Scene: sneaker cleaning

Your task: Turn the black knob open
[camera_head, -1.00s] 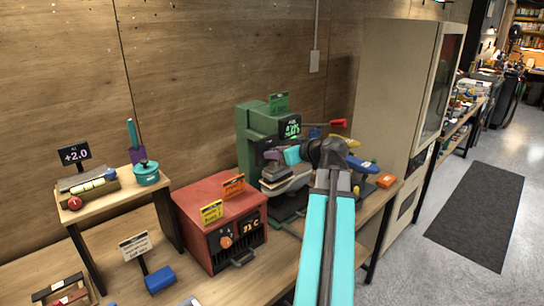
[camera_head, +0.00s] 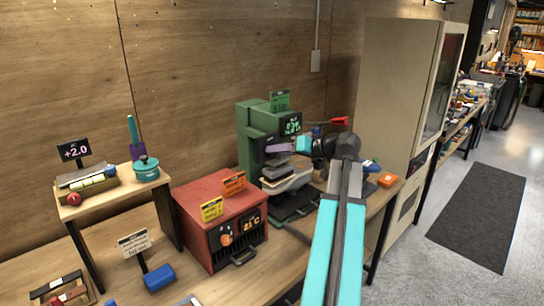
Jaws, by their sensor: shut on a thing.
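The green machine (camera_head: 252,135) stands at the back of the bench with a lit display and a dark front. My gripper (camera_head: 270,150), with purple fingers behind a cyan wrist part, reaches in from the right to this dark front. Its fingers are shut at the black knob (camera_head: 266,144), which is small and mostly hidden in this view. I cannot tell the knob's turn angle. A grey stack with a white, shoe-like shape (camera_head: 290,183) sits below my gripper.
A red box with a dial and display (camera_head: 222,222) stands left of the green machine. A red-ended lever (camera_head: 339,121) sticks out above my wrist.

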